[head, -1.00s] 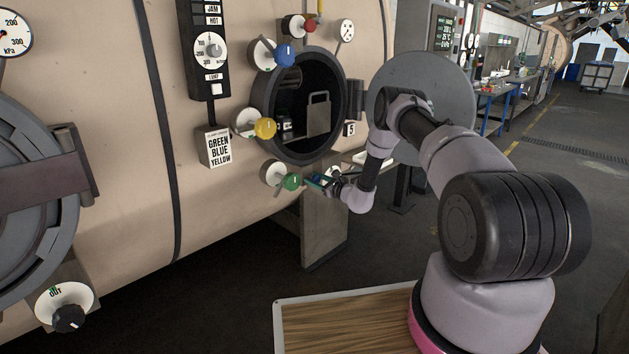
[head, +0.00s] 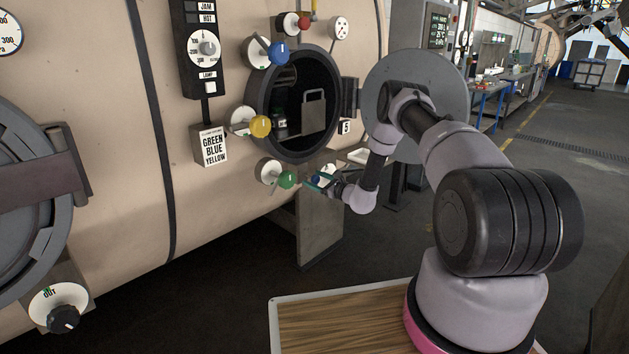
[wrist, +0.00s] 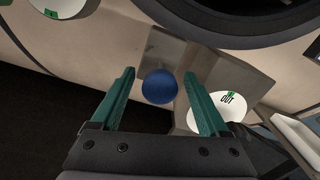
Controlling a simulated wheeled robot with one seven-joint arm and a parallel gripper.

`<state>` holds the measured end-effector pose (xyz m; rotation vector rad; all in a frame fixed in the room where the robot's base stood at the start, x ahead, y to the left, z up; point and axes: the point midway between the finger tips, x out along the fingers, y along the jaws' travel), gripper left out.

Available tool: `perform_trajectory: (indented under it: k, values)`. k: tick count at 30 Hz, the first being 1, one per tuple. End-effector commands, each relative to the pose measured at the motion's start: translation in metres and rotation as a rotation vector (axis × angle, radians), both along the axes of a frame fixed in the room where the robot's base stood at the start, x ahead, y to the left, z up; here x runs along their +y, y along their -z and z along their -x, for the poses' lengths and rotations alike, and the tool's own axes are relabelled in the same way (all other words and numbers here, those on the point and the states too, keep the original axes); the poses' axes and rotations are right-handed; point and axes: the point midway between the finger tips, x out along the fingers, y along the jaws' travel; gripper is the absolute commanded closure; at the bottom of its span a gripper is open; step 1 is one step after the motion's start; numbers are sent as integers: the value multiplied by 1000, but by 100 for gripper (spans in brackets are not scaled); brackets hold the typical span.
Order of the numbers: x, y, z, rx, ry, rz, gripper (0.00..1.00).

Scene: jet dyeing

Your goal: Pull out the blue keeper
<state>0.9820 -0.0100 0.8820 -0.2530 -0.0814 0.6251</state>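The blue keeper shows in the wrist view as a round blue knob (wrist: 160,86) in front of a grey bracket. My gripper (wrist: 158,100) is open, with one teal finger on each side of the knob. In the head view my gripper (head: 318,183) is low, just right of the green knob (head: 287,179) and below the round opening. A small blue patch, likely the keeper (head: 316,180), shows at the fingertips, partly hidden by them.
A yellow knob (head: 260,126) and another blue knob (head: 278,52) sit around the dark round opening (head: 300,105). The open round door (head: 440,85) stands behind my arm. A sign reads GREEN BLUE YELLOW (head: 213,147). A white OUT plate (wrist: 222,110) is close to the right finger.

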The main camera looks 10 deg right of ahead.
Motion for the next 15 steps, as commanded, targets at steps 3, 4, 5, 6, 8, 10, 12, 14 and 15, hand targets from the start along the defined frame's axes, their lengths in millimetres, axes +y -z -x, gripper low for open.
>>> perform_trajectory:
  k: [3, 4, 5, 6, 8, 10, 12, 14, 15]
  values:
    - [0, 0, 0, 0, 0, 0, 22]
    - [0, 0, 0, 0, 0, 0, 22]
    - [-1, 0, 1, 0, 1, 0, 22]
    - [-2, 0, 3, 1, 1, 0, 22]
    - [-7, 0, 7, 1, 2, 2, 22]
    - [-13, 0, 15, 2, 2, -1, 22]
    - [-21, 0, 27, 3, 4, -1, 22]
    - [-29, 0, 37, 3, 4, 0, 22]
    - [-34, 0, 44, 2, 4, -2, 22]
